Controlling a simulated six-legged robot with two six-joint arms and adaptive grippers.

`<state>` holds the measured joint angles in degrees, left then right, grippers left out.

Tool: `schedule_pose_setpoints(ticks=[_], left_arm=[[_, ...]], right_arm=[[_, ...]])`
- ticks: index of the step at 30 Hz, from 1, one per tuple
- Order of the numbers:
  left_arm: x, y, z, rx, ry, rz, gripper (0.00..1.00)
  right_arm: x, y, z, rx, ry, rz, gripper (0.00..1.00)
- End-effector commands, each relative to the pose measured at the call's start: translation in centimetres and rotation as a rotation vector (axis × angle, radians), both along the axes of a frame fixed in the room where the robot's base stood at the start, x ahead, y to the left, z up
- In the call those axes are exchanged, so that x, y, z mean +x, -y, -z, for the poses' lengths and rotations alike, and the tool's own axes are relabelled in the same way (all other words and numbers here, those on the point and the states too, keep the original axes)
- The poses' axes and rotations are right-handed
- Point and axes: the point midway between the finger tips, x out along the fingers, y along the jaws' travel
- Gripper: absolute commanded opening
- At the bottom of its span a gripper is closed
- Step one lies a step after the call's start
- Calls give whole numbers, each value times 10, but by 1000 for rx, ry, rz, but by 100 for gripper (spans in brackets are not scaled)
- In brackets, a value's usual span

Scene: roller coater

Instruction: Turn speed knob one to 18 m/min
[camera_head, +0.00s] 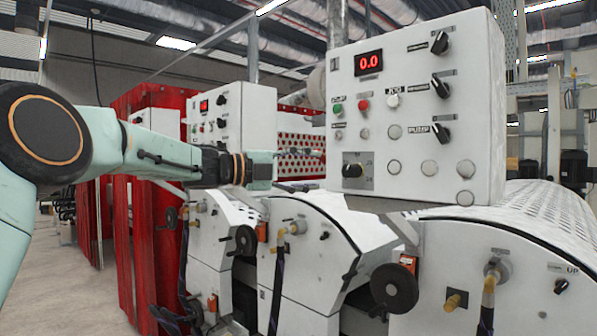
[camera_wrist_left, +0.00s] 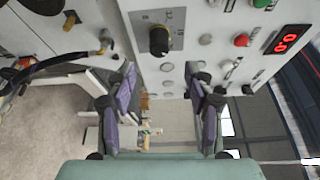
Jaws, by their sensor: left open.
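The near white control panel (camera_head: 405,60) carries a black knob (camera_head: 352,170) on a dark scale plate at its lower left. In the left wrist view the same knob (camera_wrist_left: 159,40) stands on a grey scale plate, ahead of the fingers and between their lines. A red display (camera_head: 369,62) on the panel reads 0.0. My left gripper (camera_head: 314,152) is left of the panel, a little above the knob's height and apart from it. In the wrist view its fingers (camera_wrist_left: 162,92) are spread with nothing held.
Green and red buttons and several black selector switches (camera_head: 441,43) share the panel. A second, farther panel (camera_head: 232,105) stands behind my left arm. Below are white machine covers with a black handwheel (camera_head: 389,288) and hoses.

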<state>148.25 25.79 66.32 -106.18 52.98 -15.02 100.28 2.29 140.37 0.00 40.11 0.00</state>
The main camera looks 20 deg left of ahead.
Motion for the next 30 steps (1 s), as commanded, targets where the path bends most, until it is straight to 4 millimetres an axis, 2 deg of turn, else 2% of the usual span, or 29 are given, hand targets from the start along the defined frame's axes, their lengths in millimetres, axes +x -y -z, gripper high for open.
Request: schedule_pose_setpoints(ticks=[6,23,27,30], left_arm=[[-14,-13,0,-1,0,0,53],[-15,-14,0,-5,-6,-1,53],[-11,-16,-5,-137,-41,-31,53],[-8,-8,4,-325,-119,-53,53]], right_arm=[[0,0,0,0,0,0,40],[0,0,0,0,0,0,40],[0,0,0,0,0,0,40],[0,0,0,0,0,0,40]])
